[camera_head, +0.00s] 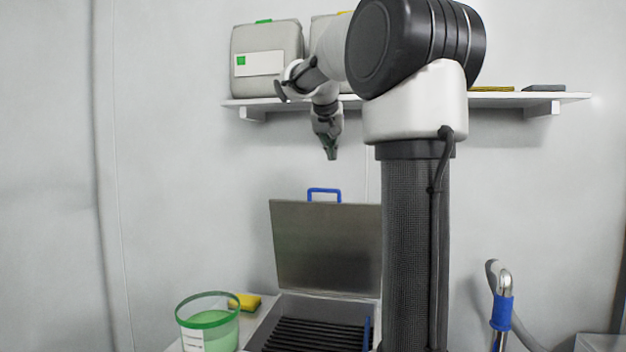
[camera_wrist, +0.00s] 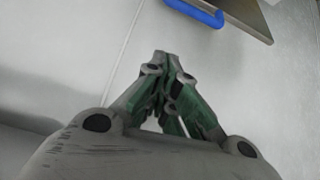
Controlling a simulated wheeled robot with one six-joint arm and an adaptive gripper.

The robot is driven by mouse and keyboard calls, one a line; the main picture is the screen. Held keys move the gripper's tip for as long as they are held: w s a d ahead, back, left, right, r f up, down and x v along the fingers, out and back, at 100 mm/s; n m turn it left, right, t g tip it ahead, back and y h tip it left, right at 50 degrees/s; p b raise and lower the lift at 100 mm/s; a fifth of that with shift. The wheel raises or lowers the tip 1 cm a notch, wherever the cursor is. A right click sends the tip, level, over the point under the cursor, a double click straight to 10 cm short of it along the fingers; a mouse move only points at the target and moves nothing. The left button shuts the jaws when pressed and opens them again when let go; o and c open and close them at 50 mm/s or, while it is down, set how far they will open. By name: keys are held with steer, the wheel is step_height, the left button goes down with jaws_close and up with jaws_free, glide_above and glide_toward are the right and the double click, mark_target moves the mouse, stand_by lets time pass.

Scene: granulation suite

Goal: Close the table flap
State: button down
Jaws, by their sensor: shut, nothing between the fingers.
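The table flap (camera_head: 325,246) is a grey metal panel standing raised at the back of an open box-like table recess (camera_head: 312,322) with dark slats inside. A blue handle (camera_head: 324,190) is on the flap's top edge. In the wrist view the blue handle (camera_wrist: 196,13) and a corner of the flap (camera_wrist: 243,14) show at the top right. My gripper (camera_head: 332,155) is shut and empty, pointing down above the flap's top edge and apart from it. In the wrist view its fingertips (camera_wrist: 163,58) are together. My column hides the right side of the flap and recess.
A green-rimmed tub (camera_head: 208,322) and a yellow block (camera_head: 244,301) stand left of the recess. A wall shelf (camera_head: 280,103) with grey canisters (camera_head: 266,58) is behind my arm. A metal pipe with a blue sleeve (camera_head: 502,312) stands at the right. The wall area on the left is clear.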

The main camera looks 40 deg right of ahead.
steer(key=shift+m, duration=0.5)
steer(key=shift+w+d+f, duration=0.35)
steer(key=shift+d+f, duration=0.1)
steer(key=shift+f, duration=1.05)
steer(key=shift+w+d+f, duration=0.3)
steer(key=shift+d+f, duration=0.1)
steer(key=shift+f, duration=1.05)
steer(key=shift+w+d+f, duration=0.35)
steer(key=shift+d+f, duration=0.1)
steer(key=shift+f, duration=1.05)
